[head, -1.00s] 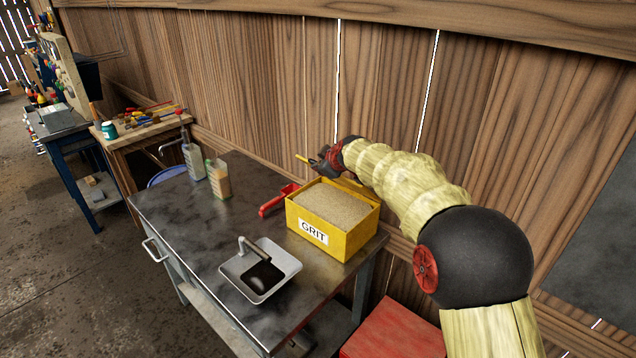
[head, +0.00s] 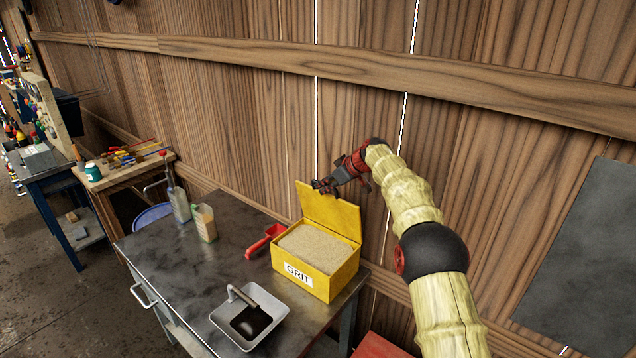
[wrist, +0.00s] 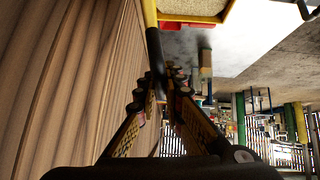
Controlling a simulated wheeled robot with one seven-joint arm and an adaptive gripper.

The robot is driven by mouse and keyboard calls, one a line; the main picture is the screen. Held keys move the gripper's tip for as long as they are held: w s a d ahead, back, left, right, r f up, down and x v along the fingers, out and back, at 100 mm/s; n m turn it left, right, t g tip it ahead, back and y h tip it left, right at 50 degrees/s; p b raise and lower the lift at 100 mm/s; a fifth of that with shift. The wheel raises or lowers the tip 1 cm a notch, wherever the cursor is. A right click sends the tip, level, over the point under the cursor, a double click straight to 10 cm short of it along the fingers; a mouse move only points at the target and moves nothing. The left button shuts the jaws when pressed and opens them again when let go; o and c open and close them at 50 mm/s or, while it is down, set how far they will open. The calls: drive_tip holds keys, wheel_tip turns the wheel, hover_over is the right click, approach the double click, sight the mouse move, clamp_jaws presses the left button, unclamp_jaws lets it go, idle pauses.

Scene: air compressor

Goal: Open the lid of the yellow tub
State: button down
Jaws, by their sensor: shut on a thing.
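The yellow tub (head: 342,283) with a GRIT label stands on the dark metal bench and is full of tan grit (head: 312,248). Its lid (head: 330,212) stands raised at the tub's back edge, its broad face towards the head camera. My gripper (head: 324,186) is shut on the lid near its top edge. In the wrist view my gripper's fingers (wrist: 160,92) close on the lid (wrist: 154,45), seen nearly edge-on and partly in shadow. Some of the grit (wrist: 190,7) shows at the top there. The exact finger contact is hard to see.
A red scoop (head: 262,241) lies left of the tub. A grey tray (head: 270,327) with dark contents is in front. Two bottles (head: 203,222) stand at the bench's back left. The plank wall (head: 250,130) rises close behind the lid and my gripper.

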drive_tip(key=shift+w+d+r+p, duration=0.15)
drive_tip(key=shift+w+d+p, duration=0.6)
drive_tip(key=shift+w+p, duration=0.25)
drive_tip(key=shift+w+d+r+p, duration=0.15)
drive_tip(key=shift+w+d+p, duration=0.55)
drive_tip(key=shift+w+p, duration=0.2)
drive_tip(key=c, duration=1.9)
unclamp_jaws()
drive_tip(key=v, duration=1.2)
drive_tip(key=shift+f, duration=0.15)
drive_tip(key=shift+s+d, duration=0.1)
